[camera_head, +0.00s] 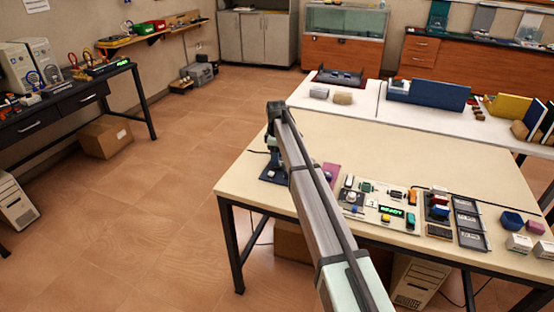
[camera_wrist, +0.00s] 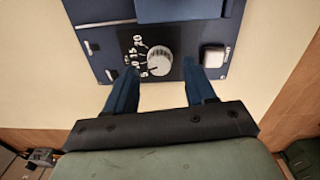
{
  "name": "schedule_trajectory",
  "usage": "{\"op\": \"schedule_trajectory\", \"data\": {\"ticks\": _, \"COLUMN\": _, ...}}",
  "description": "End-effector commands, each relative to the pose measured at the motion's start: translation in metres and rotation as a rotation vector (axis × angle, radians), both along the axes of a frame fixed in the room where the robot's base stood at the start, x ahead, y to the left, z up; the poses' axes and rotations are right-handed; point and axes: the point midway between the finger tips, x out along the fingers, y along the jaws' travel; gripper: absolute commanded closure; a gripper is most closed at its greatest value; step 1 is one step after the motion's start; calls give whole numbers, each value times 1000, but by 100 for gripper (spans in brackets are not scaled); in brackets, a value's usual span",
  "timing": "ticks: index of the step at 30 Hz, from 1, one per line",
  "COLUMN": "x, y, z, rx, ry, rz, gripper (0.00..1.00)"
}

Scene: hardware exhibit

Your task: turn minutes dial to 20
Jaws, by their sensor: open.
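The minutes dial (camera_wrist: 159,60) is a round, light grey ribbed knob on a dark blue panel (camera_wrist: 105,45). White numbers run along its left side, from 5 at the bottom up to 20 at the top. I cannot clearly tell which number its pointer meets. My gripper (camera_wrist: 160,83) is open, with one blue finger to the lower left of the dial and one to the lower right. Neither finger visibly grips it. In the head view the panel (camera_head: 268,177) lies at the table's left edge, with my gripper (camera_head: 272,162) over it; the dial is hidden there.
A white square button (camera_wrist: 213,57) sits right of the dial, close to the right finger. A raised blue block (camera_wrist: 180,8) stands above it. In the head view, a board with electronics (camera_head: 375,205) lies to the right on the beige table (camera_head: 350,150), whose middle is clear.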

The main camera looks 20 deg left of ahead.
Motion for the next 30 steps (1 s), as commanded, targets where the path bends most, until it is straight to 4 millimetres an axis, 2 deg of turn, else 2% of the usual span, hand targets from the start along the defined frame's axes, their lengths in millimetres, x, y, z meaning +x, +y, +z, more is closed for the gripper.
{"op": "schedule_trajectory", "data": {"ticks": 6, "x": 1, "y": 0, "z": -14, "rx": 0, "ry": -1, "rz": 0, "gripper": 45}}
{"op": "schedule_trajectory", "data": {"ticks": 16, "x": 1, "y": 0, "z": -16, "rx": 0, "ry": -1, "rz": 0, "gripper": 45}}
{"op": "schedule_trajectory", "data": {"ticks": 30, "x": 0, "y": 0, "z": -16, "rx": 0, "ry": 0, "rz": 0, "gripper": 90}}
